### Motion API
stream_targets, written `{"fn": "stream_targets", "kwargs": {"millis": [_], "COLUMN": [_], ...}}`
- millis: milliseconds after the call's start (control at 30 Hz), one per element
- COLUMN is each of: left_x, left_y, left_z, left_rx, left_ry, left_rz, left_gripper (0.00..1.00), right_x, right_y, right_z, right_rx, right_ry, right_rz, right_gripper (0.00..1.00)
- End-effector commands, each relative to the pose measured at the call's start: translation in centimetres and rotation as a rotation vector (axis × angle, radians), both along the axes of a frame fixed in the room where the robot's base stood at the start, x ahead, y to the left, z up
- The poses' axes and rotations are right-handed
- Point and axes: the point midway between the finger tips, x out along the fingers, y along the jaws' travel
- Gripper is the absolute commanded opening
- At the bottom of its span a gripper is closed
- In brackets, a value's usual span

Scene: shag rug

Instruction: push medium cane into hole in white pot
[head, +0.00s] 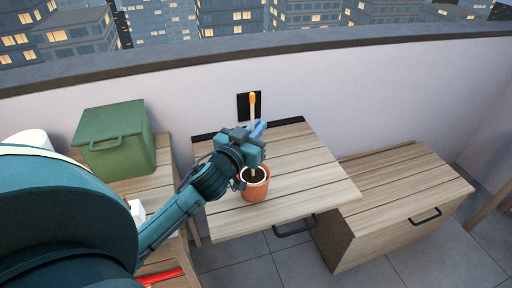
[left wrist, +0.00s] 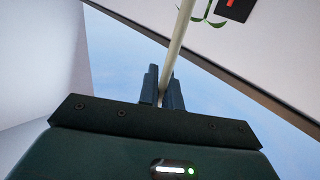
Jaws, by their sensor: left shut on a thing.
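A pale cane (head: 252,110) with an orange tip stands nearly upright in my left gripper (head: 258,131). The gripper is shut on it, and the cane also shows between the fingers in the left wrist view (left wrist: 179,42). Its lower part shows below the gripper over the dark soil of a terracotta pot (head: 257,190) on the slatted table. I cannot tell how deep the lower end goes. A white rounded thing (head: 29,138), perhaps a pot, is at the far left, partly hidden by my body. My right gripper is not in view.
The slatted table (head: 310,175) is clear right of the terracotta pot. A green lidded box (head: 115,140) stands on the left bench. A wooden cabinet (head: 400,190) is at right. A wall runs behind. A red object (head: 162,276) lies at lower left.

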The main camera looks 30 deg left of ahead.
Motion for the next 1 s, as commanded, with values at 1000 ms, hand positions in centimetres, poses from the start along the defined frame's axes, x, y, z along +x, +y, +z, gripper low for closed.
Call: {"fn": "stream_targets", "kwargs": {"millis": [1000], "left_x": [0.0], "left_y": [0.0], "left_z": [-4.1], "left_rx": [0.001], "left_ry": [0.001], "left_rz": [-0.001], "left_gripper": [0.28], "right_x": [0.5], "right_y": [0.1], "right_z": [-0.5], "right_rx": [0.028], "right_ry": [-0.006], "right_rz": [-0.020], "right_gripper": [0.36]}}
